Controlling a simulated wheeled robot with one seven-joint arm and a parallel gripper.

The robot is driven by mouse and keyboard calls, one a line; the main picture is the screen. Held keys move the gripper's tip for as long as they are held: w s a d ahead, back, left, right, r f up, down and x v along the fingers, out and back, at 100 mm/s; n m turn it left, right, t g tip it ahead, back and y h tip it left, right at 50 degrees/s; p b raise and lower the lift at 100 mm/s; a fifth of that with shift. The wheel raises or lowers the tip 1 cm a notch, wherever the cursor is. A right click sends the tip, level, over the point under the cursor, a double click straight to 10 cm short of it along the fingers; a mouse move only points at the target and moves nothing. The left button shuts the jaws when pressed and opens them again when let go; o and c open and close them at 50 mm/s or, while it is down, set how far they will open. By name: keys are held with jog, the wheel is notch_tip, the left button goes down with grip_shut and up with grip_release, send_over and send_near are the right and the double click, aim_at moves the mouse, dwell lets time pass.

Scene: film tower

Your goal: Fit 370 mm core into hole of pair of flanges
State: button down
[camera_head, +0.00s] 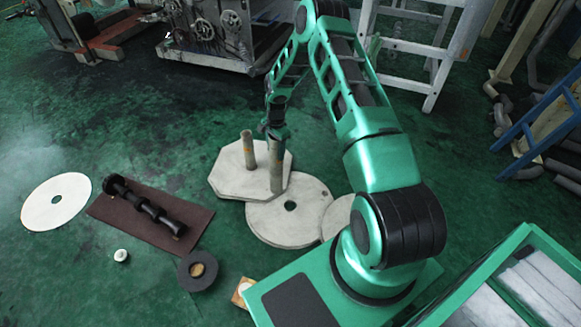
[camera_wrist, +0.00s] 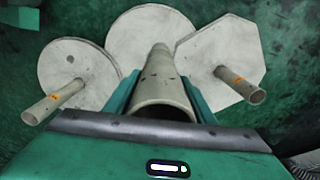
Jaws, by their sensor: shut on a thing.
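My gripper (camera_head: 277,133) points down and is shut on a pale grey-beige tube, the held core (camera_head: 276,172). The wrist view shows this core (camera_wrist: 163,85) between the green jaws (camera_wrist: 165,105), its hollow near end facing the camera. The middle round flange (camera_head: 262,228) has a dark centre hole beside the core's lower end in the head view. I cannot tell whether the core touches a plate. An octagonal flange (camera_head: 228,172) bears an upright core (camera_head: 248,150). Another round flange (camera_wrist: 65,50) bears a core with an orange mark (camera_wrist: 52,101); my arm mostly hides it in the head view.
A white disc (camera_head: 40,215) lies far left. A black shaft (camera_head: 145,206) lies on a brown mat (camera_head: 195,220). A black ring (camera_head: 188,280), a small white cap (camera_head: 121,256) and a wooden square (camera_head: 238,297) lie in front. Machinery (camera_head: 215,30) and a ladder (camera_head: 425,50) stand behind.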

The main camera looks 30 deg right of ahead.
jog(key=d+f+m, duration=0.3)
jog(key=f+m, duration=0.1)
jog(key=f, duration=0.6)
jog(key=d+f+m, duration=0.4)
jog(key=f, duration=0.6)
jog(key=shift+d+f, duration=0.15)
jog(key=shift+d, duration=0.1)
jog(key=shift+a, duration=0.1)
dwell(0.4)
jog(key=shift+f, duration=1.55)
dwell(0.7)
jog(key=c, duration=0.7)
grip_release()
jog(key=shift+c, duration=0.2)
jog(key=shift+s, duration=0.1)
notch_tip(320, 180, up, 11)
jog(key=shift+f, duration=0.15)
